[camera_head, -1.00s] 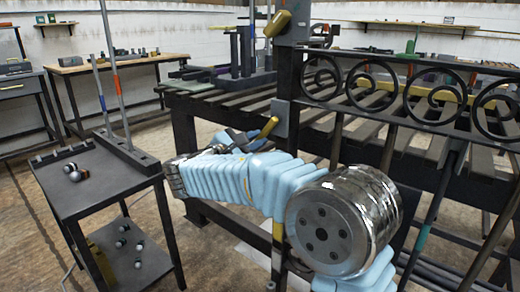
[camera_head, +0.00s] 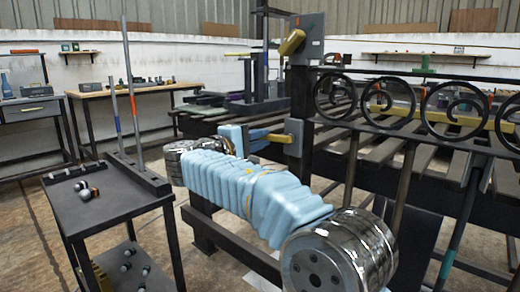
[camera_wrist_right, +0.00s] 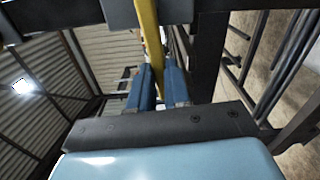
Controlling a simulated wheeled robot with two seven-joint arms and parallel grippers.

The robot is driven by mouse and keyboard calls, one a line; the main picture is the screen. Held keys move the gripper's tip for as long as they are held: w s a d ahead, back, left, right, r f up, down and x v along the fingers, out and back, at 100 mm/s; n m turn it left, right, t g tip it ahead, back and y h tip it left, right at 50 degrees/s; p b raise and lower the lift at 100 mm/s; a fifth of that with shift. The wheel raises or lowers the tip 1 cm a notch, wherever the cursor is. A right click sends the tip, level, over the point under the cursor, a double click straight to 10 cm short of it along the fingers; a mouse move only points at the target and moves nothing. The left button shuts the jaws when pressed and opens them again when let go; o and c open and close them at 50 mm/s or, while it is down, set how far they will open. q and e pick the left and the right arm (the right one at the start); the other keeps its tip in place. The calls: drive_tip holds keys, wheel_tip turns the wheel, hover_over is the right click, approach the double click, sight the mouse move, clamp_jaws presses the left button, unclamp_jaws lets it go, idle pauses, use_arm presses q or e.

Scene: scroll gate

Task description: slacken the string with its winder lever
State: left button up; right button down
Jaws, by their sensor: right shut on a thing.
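A yellow lever (camera_head: 277,137) sticks out sideways from a grey block (camera_head: 293,137) on the dark gate post. My right gripper (camera_head: 262,138) is at this lever, its blue fingers closed around it. In the right wrist view the yellow lever (camera_wrist_right: 151,45) runs down between the two blue fingertips (camera_wrist_right: 158,84). A second, thicker yellow handle (camera_head: 292,43) sits tilted on a block higher on the same post, apart from my gripper. I cannot make out the string. My left gripper is out of view.
Black scrollwork (camera_head: 400,100) extends right from the post, above a slatted bench (camera_head: 390,150). A dark cart (camera_head: 105,205) with small balls and upright rods stands at left. A workbench (camera_head: 130,90) is behind. Open floor lies between cart and bench.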

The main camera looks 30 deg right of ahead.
drive_tip(key=shift+r+m, duration=0.25)
drive_tip(key=shift+m, duration=0.35)
drive_tip(key=c, duration=1.1)
unclamp_jaws()
drive_tip(key=shift+r, duration=0.1)
drive_tip(key=v, duration=1.4)
drive_tip(key=shift+w, duration=0.1)
